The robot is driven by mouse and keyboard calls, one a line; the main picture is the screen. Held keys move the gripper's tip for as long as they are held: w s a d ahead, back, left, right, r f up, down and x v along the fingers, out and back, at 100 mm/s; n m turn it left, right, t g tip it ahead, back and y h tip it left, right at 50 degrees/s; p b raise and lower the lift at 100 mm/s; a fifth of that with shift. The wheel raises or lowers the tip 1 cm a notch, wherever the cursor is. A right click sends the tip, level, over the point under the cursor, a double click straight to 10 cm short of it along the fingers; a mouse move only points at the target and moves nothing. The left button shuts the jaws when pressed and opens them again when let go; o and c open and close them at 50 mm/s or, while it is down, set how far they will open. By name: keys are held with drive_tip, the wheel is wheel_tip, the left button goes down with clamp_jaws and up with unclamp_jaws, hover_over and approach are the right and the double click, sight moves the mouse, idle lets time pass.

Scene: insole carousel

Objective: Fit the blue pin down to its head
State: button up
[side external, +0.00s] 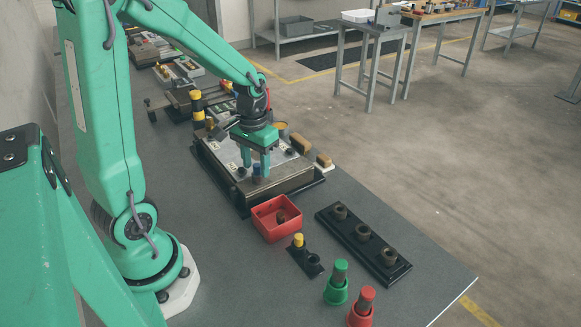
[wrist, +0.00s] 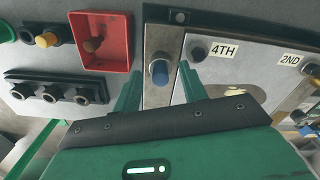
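The blue pin (side external: 257,173) stands upright at the near end of the grey fixture (side external: 285,184). In the wrist view the blue pin (wrist: 159,72) shows its rounded blue head from above, on a grey metal strip of the fixture. How far its shank sits in the hole cannot be told. My gripper (side external: 256,168) is low over the fixture with one finger on each side of the pin. In the wrist view my gripper (wrist: 160,71) is open, with a visible gap between each finger and the pin.
A red tray (side external: 263,222) with a brown piece inside stands close beside the fixture. A small black block (side external: 300,262) holds a yellow-headed pin. A black rail (side external: 350,238) carries three dark bushings. Green (side external: 336,291) and red (side external: 359,316) holders stand near the table edge. Plates labelled 4TH (wrist: 222,50) and 2ND lie beside the pin.

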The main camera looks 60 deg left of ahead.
sight(256, 166)
drive_tip(key=shift+r, duration=0.1)
drive_tip(key=shift+r, duration=3.85)
drive_tip(key=shift+s+d+r, duration=0.15)
drive_tip(key=shift+d+r, duration=0.15)
drive_tip(key=s+d+r+m+t, duration=0.3)
drive_tip(key=s+d+r+t, duration=0.2)
drive_tip(key=d, duration=0.4)
drive_tip(key=shift+s+d+r+m+t, duration=0.15)
drive_tip(key=shift+s+r+m+t, duration=0.25)
drive_tip(key=shift+s, duration=0.9)
